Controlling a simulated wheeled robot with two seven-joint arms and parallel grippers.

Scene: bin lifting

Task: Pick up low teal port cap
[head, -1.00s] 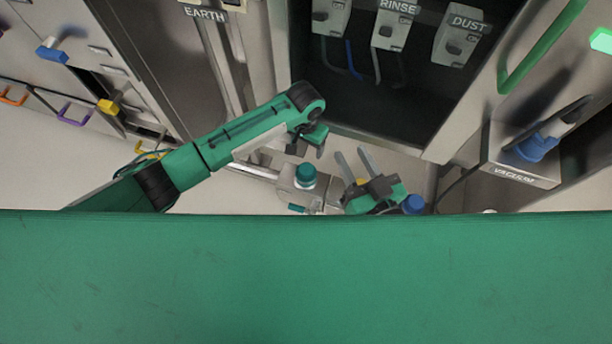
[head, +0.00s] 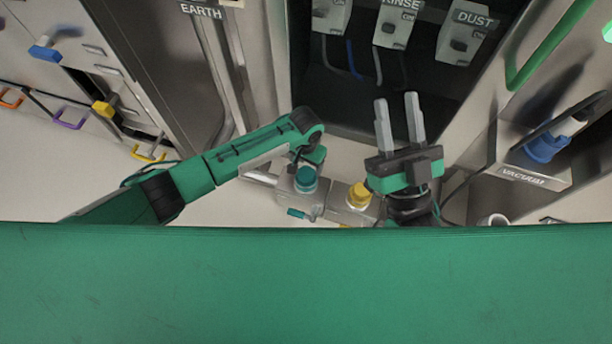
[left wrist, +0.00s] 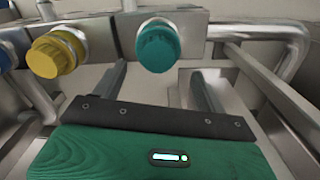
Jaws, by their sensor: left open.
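The teal port cap (head: 306,180) is a round knob on a grey metal block low near the floor. It also shows in the left wrist view (left wrist: 158,47), facing me. My left gripper (left wrist: 157,82) is open and empty; its two fingers point toward the cap, one to each side below it, without visible contact. In the head view my left gripper (head: 312,154) is just above the cap, its fingers mostly hidden. My right gripper (head: 398,100) is open and empty, to the right with its fingers pointing up the picture.
A yellow cap (head: 359,195) sits right of the teal one, and a small teal handle (head: 297,213) is below it. In the wrist view a metal pipe (left wrist: 280,85) runs at the right. A vacuum unit (head: 535,165) is far right.

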